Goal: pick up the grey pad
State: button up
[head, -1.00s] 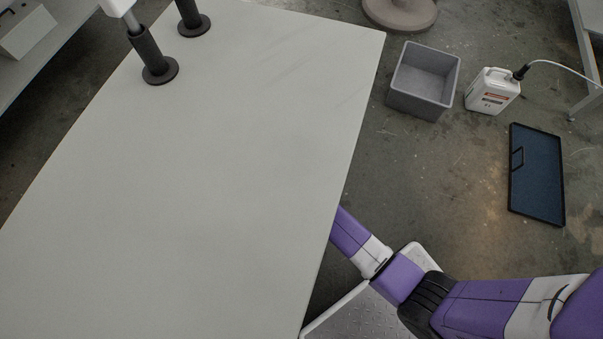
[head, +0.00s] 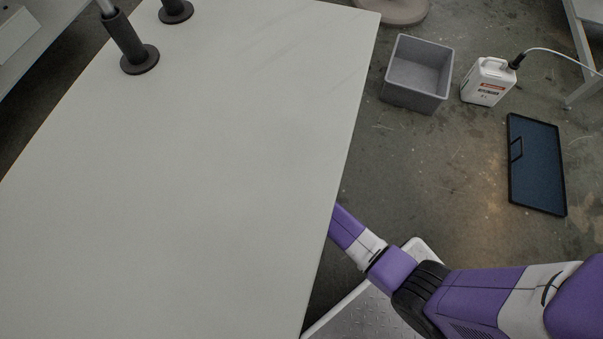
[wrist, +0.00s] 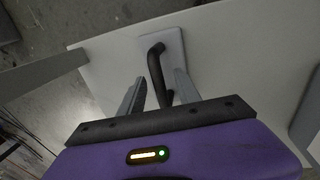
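The grey pad (wrist: 176,46) shows in the wrist view as a light grey block with a black bar handle (wrist: 156,62). It seems to lie on or against a pale surface (wrist: 235,60). My gripper (wrist: 159,77) is open, with one finger on each side of the handle. A gap shows on both sides, so the handle does not look gripped. The near part of the handle is hidden by the gripper body. The head view does not show the pad or my gripper; my arm passes out of sight under the edge of the large pale plate.
The large pale plate (head: 200,180) fills the left of the head view, with black-footed posts (head: 140,60) at its far end. A grey bin (head: 415,95), a white canister (head: 487,82) and a blue black-rimmed tray (head: 537,165) stand on the floor at right.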

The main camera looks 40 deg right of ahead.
grip_shut()
dwell(1.3)
